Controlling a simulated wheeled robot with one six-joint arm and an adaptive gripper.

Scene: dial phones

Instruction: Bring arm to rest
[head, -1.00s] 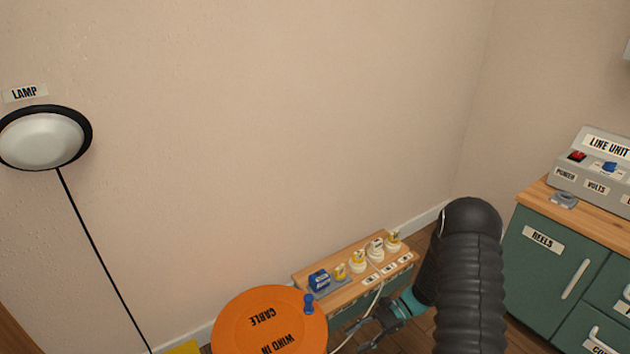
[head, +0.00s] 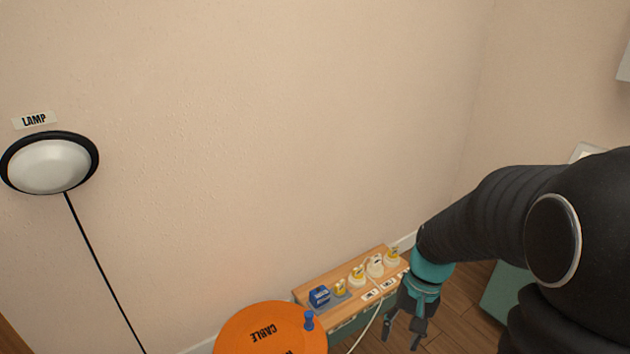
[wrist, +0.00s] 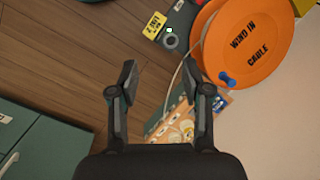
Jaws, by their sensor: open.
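My gripper (head: 404,338) is at the lower right of the head view, pointing down, beside the right end of the wooden shelf. My black arm (head: 490,215) spans the right side of the head view and hides most of the green cabinet. The gripper touches nothing that I can see.
An orange cable reel (head: 272,330) with a blue knob (head: 309,320) stands left of the gripper. The wooden shelf (head: 318,281) holds a blue block (head: 320,296) and several white and yellow pieces. A lamp (head: 48,165) hangs on the wall. Wooden floor (wrist: 70,60) is clear.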

